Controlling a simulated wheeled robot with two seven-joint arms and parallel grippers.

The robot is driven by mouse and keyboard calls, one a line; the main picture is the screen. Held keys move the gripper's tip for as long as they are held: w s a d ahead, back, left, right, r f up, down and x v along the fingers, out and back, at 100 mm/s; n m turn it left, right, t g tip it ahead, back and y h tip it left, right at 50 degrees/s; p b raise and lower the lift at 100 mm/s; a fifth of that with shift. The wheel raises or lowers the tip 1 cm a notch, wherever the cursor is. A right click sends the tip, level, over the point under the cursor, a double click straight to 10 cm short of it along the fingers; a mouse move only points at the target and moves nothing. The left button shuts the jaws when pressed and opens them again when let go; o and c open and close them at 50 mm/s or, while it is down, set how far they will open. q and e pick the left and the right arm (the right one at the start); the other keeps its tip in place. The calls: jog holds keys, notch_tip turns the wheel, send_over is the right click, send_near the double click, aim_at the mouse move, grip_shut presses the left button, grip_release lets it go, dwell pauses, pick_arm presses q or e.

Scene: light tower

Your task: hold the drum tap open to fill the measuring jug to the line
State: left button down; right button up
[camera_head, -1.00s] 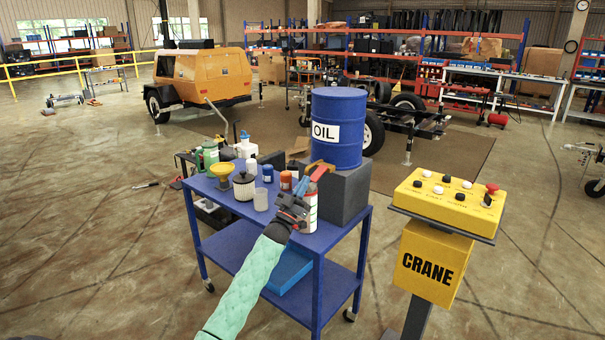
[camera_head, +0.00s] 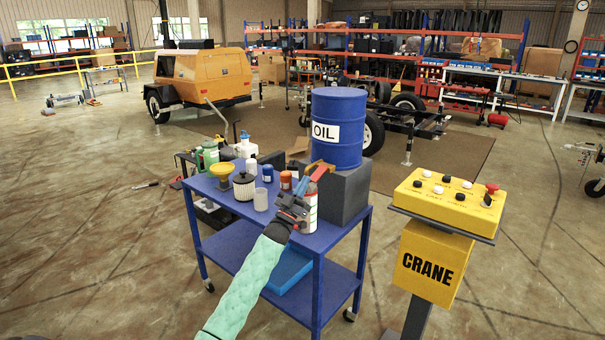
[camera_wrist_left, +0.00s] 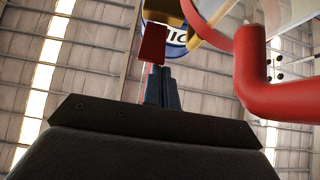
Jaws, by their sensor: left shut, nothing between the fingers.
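The blue cart (camera_head: 240,222) also holds a yellow funnel (camera_head: 221,170), a ribbed filter (camera_head: 244,187), a clear cup (camera_head: 260,200) and several bottles. A yellow crane control stand (camera_head: 437,260) is at the right. Open floor lies left of the cart.

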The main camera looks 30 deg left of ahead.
pick_arm(q)
jog(key=shift+y, duration=0.3)
pick_arm(e)
jog(key=shift+d, duration=0.25)
jog(key=shift+a, duration=0.3)
dwell(0.4)
jog(key=shift+d, duration=0.15)
